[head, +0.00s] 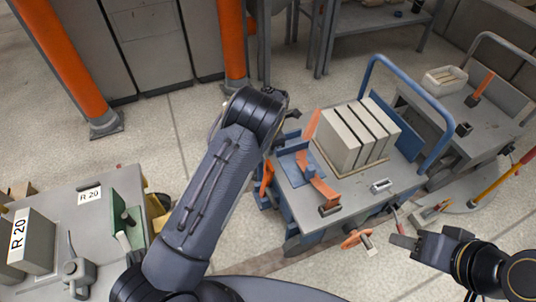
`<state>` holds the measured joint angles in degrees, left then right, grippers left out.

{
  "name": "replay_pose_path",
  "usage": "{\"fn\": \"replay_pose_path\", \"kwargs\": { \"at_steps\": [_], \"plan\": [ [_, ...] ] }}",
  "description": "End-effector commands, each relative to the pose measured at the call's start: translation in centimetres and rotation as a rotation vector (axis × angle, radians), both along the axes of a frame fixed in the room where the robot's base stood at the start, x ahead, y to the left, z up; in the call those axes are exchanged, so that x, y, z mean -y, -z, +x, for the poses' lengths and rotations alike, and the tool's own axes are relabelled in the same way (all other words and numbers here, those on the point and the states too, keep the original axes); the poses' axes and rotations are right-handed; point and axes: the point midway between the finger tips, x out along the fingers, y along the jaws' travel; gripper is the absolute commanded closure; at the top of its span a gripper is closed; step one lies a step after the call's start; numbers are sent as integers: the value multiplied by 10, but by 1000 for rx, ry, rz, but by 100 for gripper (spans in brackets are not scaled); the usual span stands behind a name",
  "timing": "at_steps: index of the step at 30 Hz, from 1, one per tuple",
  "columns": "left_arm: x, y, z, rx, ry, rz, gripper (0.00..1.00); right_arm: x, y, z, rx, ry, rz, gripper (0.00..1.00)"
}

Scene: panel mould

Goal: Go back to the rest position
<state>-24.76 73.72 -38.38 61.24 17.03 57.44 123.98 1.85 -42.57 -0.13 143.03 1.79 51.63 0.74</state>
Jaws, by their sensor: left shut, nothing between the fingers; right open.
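My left arm reaches up from the bottom of the head view, and its wrist bends near the back left corner of the blue cart. The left gripper (291,112) is mostly hidden behind my own wrist; the little that shows is shut, with nothing seen in it. My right gripper (402,246) is at the lower right, in front of the cart's right front corner. It is open and empty, with its fingers pointing left.
A grey table (82,212) with R 20 labels stands at left. Another grey cart (484,118) is at right. Orange posts (62,58) stand behind; floor between is clear.

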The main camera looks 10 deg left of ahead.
Motion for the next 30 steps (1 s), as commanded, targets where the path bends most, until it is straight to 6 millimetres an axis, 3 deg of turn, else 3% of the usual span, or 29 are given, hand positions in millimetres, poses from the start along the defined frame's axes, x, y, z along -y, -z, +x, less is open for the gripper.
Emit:
{"fn": "replay_pose_path", "kwargs": {
  "at_steps": [1, 6, 17, 20, 25, 30],
  "plan": [
    [-2, -10, 0, -1, -2, 3, 100, 0, -4, 0, 0, 0, 0, 59],
    [-5, -23, -2, -10, -4, 11, 100, 0, -6, 0, 0, 0, 0, 59],
    [-7, -25, -3, -14, -5, 13, 100, 0, -6, 0, 0, 0, 0, 59],
    [-13, -33, -5, -12, 5, -4, 100, 0, -6, 0, 0, 0, 0, 59],
    [-42, -83, -23, 10, 120, -116, 100, 0, -6, 0, 0, 0, 0, 59],
    [-73, -152, -68, 97, 368, -267, 100, 0, -6, 0, 0, 0, 0, 59]
  ]
}}
